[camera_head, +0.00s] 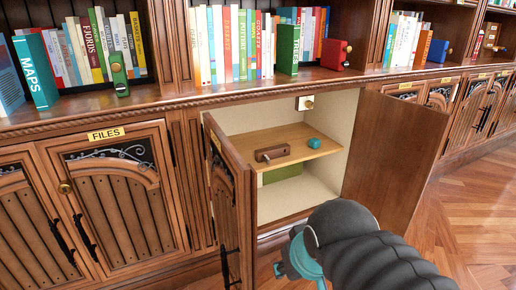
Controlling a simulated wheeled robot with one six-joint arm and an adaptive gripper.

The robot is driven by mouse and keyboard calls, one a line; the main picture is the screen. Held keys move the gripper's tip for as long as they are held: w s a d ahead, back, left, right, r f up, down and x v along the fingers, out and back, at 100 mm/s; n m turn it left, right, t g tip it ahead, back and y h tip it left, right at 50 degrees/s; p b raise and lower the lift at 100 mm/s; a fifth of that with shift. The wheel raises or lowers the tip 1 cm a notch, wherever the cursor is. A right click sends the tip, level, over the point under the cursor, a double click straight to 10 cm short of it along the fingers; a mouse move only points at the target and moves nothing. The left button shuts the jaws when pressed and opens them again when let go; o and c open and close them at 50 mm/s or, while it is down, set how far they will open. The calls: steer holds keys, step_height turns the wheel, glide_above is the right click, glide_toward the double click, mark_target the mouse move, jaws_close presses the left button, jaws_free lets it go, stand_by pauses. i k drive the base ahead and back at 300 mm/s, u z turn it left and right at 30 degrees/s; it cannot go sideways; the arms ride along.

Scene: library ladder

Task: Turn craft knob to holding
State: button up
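I cannot read the word "craft" on anything in view, so I cannot tell which knob is the craft knob. A small brass knob on a white plate (306,103) is at the back top of the open cabinet (349,125). A brown wooden block with a small knob (272,153) lies on the cabinet's inner shelf. My gripper (292,264), dark grey with a teal part, is at the bottom centre, in front of the open cabinet and apart from the shelf. Its fingertips are not clear, and I cannot see anything held.
The left cabinet door (230,205) and right door (395,155) stand open. Books, a green book (287,49) and a red box (335,55) stand above. Wooden floor (475,210) is clear at right.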

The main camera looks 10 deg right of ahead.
mark_target(309, 104)
steer(key=z, duration=0.15)
steer(key=k, duration=0.45)
steer(key=z, duration=1.2)
steer(key=i, duration=1.2)
steer(key=u, duration=0.55)
